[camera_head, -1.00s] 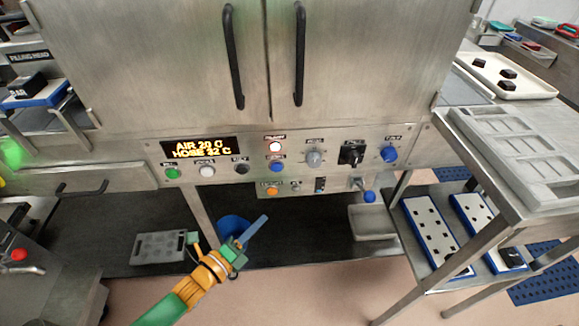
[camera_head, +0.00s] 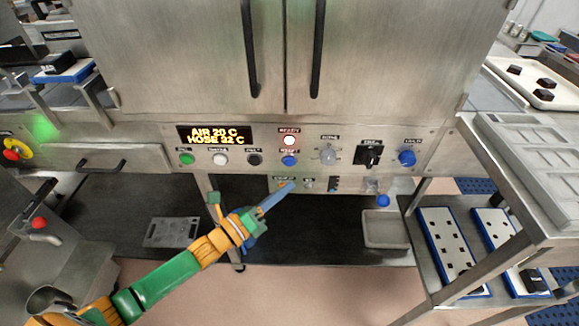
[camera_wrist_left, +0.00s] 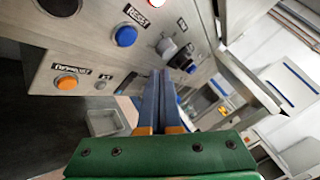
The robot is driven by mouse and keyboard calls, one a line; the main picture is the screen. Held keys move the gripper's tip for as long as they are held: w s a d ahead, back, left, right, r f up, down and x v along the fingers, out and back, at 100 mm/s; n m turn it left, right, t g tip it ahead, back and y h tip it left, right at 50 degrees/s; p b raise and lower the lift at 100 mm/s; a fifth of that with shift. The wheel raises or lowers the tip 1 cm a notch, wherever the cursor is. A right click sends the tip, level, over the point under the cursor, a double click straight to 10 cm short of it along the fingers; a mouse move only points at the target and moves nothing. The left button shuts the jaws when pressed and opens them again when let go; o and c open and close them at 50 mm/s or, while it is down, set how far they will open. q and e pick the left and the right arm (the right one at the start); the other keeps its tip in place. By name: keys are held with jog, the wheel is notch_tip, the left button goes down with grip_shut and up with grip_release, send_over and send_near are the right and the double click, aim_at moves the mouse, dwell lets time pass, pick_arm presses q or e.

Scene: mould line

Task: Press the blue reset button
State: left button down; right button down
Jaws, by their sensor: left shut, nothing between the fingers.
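In the head view the tips show a little below the reset button and overlap the orange button's place. In the left wrist view the fingers (camera_wrist_left: 159,78) lie together, apart from the button in the picture. My right gripper is not in view.
A lit display (camera_head: 214,135) stands above. A steel cart (camera_head: 520,240) is at the right.

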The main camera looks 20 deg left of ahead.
aim_at(289, 161)
pick_arm(q)
jog(key=w+b, duration=0.1)
jog(key=w+a+b, duration=0.1)
jog(key=w, duration=0.1)
jog(key=w+b, duration=0.1)
jog(key=w, duration=0.1)
jog(key=shift+a, duration=0.25)
dwell(1.8)
jog(key=shift+w+a+b, duration=0.1)
jog(key=shift+w+b, duration=0.25)
jog(key=shift+w, duration=0.05)
